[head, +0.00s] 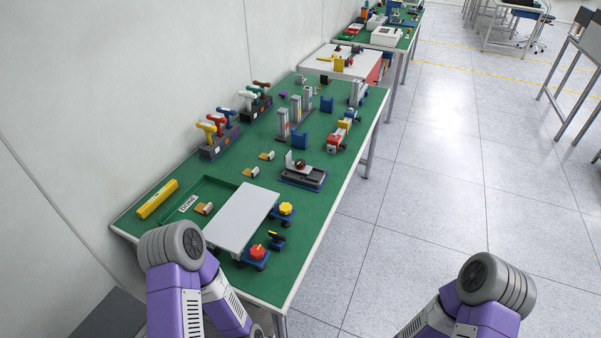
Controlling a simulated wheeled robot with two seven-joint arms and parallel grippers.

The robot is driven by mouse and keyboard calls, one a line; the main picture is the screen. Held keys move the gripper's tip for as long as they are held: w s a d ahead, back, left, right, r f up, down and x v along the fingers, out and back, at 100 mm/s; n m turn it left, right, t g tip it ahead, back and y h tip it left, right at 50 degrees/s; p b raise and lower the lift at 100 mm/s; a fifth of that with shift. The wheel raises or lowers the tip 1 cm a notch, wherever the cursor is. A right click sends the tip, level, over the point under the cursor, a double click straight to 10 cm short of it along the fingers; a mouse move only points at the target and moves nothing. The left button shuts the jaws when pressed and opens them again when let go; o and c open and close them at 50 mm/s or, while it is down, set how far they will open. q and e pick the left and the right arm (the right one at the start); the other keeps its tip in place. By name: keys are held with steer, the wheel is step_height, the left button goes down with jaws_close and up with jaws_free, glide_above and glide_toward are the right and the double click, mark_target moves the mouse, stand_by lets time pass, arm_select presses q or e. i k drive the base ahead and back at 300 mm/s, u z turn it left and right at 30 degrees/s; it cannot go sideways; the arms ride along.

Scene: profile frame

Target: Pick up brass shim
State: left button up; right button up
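Small brass-coloured pieces that look like brass shims lie on the green workbench (262,205) in the head view. One brass piece (204,208) is in the labelled green tray area at the near left, beside a grey plate. Another brass piece (250,172) and a further one (266,155) lie farther back on the bench top. They are too small to tell in detail. Only purple and grey links of my arms show at the bottom of the view; neither gripper is visible.
A grey plate (242,217) lies near the front, with a yellow knob (286,208) and a red knob (257,251) beside it. Tool racks (219,140) stand by the wall. A vise-like fixture (303,175) is mid-bench.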

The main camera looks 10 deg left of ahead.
mark_target(264, 156)
steer(key=z, duration=1.45)
steer(key=i, duration=1.85)
steer(key=u, duration=2.25)
